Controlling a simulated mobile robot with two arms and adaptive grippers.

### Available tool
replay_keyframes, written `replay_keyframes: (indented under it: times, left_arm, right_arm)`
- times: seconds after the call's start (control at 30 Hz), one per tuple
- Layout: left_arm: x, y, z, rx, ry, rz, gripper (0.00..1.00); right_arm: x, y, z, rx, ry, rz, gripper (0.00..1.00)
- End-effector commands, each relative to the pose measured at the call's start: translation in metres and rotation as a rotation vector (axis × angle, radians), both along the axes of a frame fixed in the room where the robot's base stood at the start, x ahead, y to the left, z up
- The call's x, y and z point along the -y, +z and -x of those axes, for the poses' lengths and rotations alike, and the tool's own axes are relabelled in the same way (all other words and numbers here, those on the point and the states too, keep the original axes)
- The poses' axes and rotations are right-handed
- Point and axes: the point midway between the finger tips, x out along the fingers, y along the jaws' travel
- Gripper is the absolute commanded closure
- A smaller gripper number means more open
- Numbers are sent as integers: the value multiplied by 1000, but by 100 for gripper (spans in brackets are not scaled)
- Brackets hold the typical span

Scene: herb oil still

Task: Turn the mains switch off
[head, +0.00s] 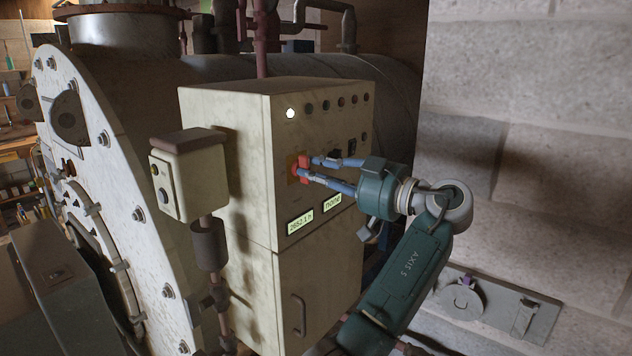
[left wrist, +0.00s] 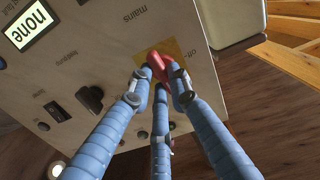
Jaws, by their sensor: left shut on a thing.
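The mains switch (head: 303,166) is a red handle on a yellow plate on the front of the beige control cabinet (head: 240,120). The red handle also shows in the left wrist view (left wrist: 157,67), beside the printed word "mains". My left gripper (head: 301,172) has blue fingers and is shut on the red handle, its fingertips on both sides of it. In the left wrist view the fingers partly hide the handle and plate. The handle appears slanted across the plate in that view. My right gripper is not in view.
One lamp (head: 291,113) glows white in the row along the cabinet's top. Black knobs (head: 335,153) sit right of the switch. Two small displays (head: 300,223) are below. A small box (head: 187,175) on a post stands left. A stone wall (head: 530,150) is at right.

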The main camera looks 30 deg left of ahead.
Motion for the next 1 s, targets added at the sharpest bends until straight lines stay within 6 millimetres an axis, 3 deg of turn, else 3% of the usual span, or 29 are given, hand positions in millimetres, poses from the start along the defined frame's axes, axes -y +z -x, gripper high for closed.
replay_keyframes:
  times: [0.03, 0.4, 0.7, 1.0]
  left_arm:
    - [0, -8, 0, 36, -1, 1, 100]
    - [0, -6, 1, 357, -1, 25, 100]
    - [0, -2, 3, 639, 0, 47, 100]
    - [0, 1, 4, 922, 1, 70, 100]
  right_arm:
    - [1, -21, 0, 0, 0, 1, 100]
    - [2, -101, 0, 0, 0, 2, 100]
    - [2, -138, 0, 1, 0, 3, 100]
    - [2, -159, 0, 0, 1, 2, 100]
